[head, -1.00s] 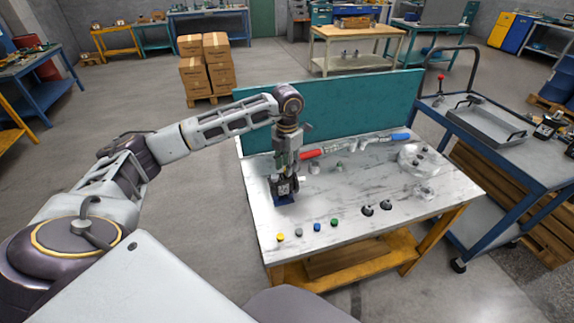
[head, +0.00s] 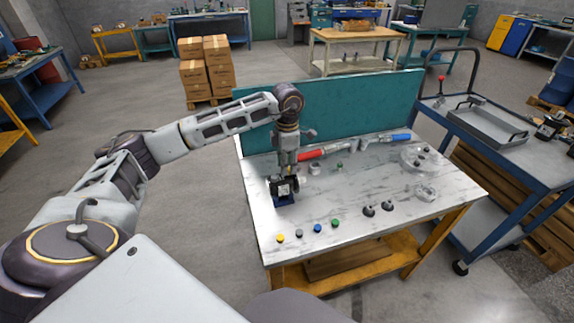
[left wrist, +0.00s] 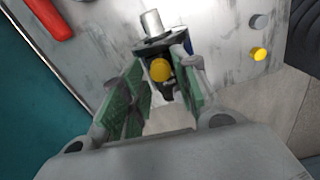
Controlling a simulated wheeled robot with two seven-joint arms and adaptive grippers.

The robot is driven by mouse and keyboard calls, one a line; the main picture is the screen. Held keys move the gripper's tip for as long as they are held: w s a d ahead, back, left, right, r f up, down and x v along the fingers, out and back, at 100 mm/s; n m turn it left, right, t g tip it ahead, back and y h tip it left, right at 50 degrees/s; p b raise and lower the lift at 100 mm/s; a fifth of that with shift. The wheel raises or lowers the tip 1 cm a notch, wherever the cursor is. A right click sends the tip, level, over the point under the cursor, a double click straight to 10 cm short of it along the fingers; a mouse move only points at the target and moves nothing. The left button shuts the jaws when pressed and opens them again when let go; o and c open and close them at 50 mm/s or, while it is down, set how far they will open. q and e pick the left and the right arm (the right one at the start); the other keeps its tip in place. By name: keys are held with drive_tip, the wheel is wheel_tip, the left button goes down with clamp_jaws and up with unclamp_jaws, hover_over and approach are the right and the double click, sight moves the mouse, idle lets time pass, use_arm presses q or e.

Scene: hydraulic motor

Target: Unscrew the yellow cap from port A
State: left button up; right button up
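The hydraulic motor (head: 284,190) is a dark block on a blue base at the left part of the table. My left gripper (head: 288,170) points down just above it. In the left wrist view the motor (left wrist: 150,48) has a silver shaft, and a round yellow cap (left wrist: 160,70) shows on it. The green-padded fingers of my left gripper (left wrist: 158,88) stand apart on both sides of the cap, with gaps between. No port letter is readable. My right gripper is not in view.
The marble-topped table (head: 400,200) holds a loose yellow cap (head: 280,238) at the front, beside grey, blue and green ones. A red-handled tool (head: 311,154) lies behind the motor before a teal panel (head: 340,105). A blue cart (head: 480,135) stands to the right.

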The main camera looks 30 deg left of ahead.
use_arm(q)
drive_tip(key=shift+m, duration=0.5)
idle(0.3)
drive_tip(key=shift+c, duration=0.2)
clamp_jaws()
drive_tip(key=shift+n, duration=0.3)
drive_tip(key=shift+n+p, duration=0.3)
drive_tip(key=shift+n, duration=2.3)
